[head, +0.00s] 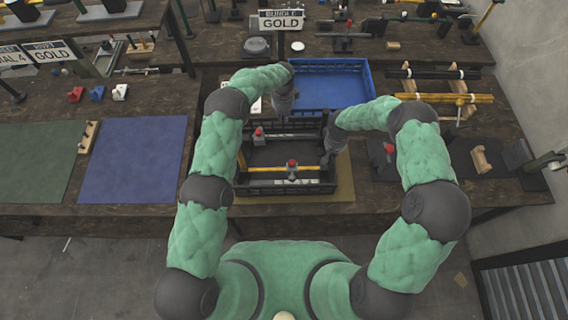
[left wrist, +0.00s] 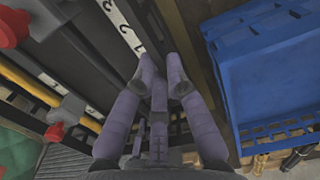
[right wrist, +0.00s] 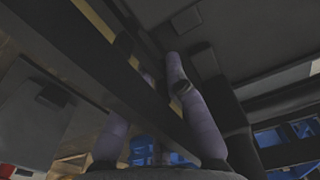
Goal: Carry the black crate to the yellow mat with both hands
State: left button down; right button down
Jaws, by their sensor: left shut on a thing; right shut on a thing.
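The black crate (head: 262,188) is in the middle of the head view, over the yellow mat (head: 345,178). Bare mat shows at the crate's right and front sides. I cannot tell whether the crate rests on the mat or hangs just above it. Red-topped tools and rods (head: 291,168) lie inside. My left gripper (head: 284,115) is shut on the crate's back wall; the left wrist view shows its fingers (left wrist: 160,75) around the rim. My right gripper (head: 327,158) is shut on the crate's right wall, with its fingers (right wrist: 160,75) astride it.
A blue tray (head: 335,85) stands right behind the crate. A blue mat (head: 132,160) and a green mat (head: 38,160) lie to the left. Yellow and black bars (head: 445,97) on a rack and a wooden block (head: 481,159) are to the right. The bench's front edge is close.

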pick_arm(q)
jog(key=shift+f, duration=0.1)
pick_arm(e)
jog(key=shift+f, duration=0.2)
pick_arm(q)
jog(key=c, duration=1.3)
grip_release()
pick_arm(e)
jog(key=c, duration=1.3)
grip_release()
pick_arm(q)
jog(key=shift+o, duration=0.2)
pick_arm(e)
jog(key=shift+s+r, duration=0.1)
pick_arm(q)
notch_tip(320, 180, up, 12)
pick_arm(e)
notch_tip(320, 180, up, 12)
